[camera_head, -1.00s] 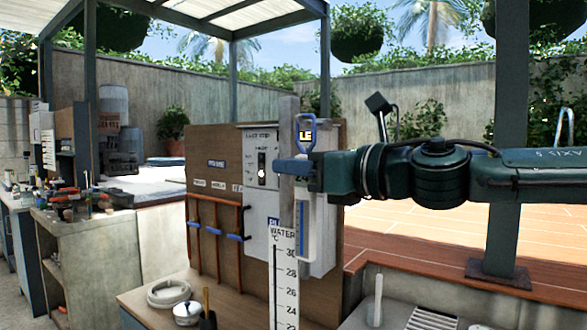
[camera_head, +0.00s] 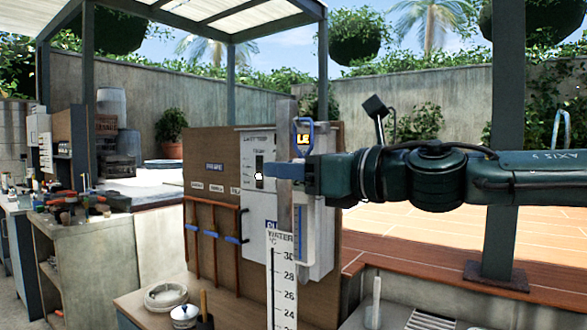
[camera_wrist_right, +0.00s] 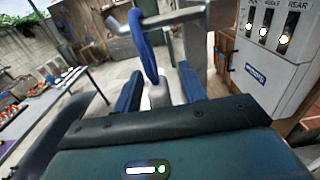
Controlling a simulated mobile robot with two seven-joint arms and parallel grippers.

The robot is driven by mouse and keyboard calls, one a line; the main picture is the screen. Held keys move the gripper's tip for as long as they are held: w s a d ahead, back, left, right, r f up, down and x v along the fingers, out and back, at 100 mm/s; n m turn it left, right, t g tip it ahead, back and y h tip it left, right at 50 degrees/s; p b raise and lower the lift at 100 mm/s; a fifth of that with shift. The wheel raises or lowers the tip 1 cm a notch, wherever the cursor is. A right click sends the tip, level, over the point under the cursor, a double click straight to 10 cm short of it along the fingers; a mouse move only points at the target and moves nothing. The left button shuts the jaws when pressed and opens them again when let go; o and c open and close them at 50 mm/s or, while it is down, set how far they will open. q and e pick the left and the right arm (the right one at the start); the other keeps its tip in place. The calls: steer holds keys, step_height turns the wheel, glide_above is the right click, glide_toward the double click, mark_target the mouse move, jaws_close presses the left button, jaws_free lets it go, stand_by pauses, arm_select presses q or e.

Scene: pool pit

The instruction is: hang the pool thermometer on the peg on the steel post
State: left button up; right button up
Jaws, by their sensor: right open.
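The pool thermometer has a blue loop, which shows in the head view (camera_head: 312,130) just above my right gripper (camera_head: 293,173), beside the steel post (camera_head: 284,145). In the right wrist view the loop (camera_wrist_right: 147,45) passes over a metal peg (camera_wrist_right: 180,16) that runs out from the post. Its white lower part (camera_wrist_right: 158,95) lies between the two blue fingers of my right gripper, which are open with gaps on both sides. In the head view the gripper hides the thermometer's middle. My left gripper is not in view.
A white WATER scale (camera_head: 283,285) stands upright in front of the post. A white control box (camera_head: 258,150) and a board with pipes (camera_head: 215,142) are behind it. A coiled hose (camera_head: 165,294) and a pot (camera_head: 185,315) are on the bench below. Open paving lies to the right.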

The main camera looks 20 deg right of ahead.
steer(key=b+v, duration=0.1)
steer(key=v, duration=1.2)
steer(key=shift+s, duration=0.1)
stand_by(0.3)
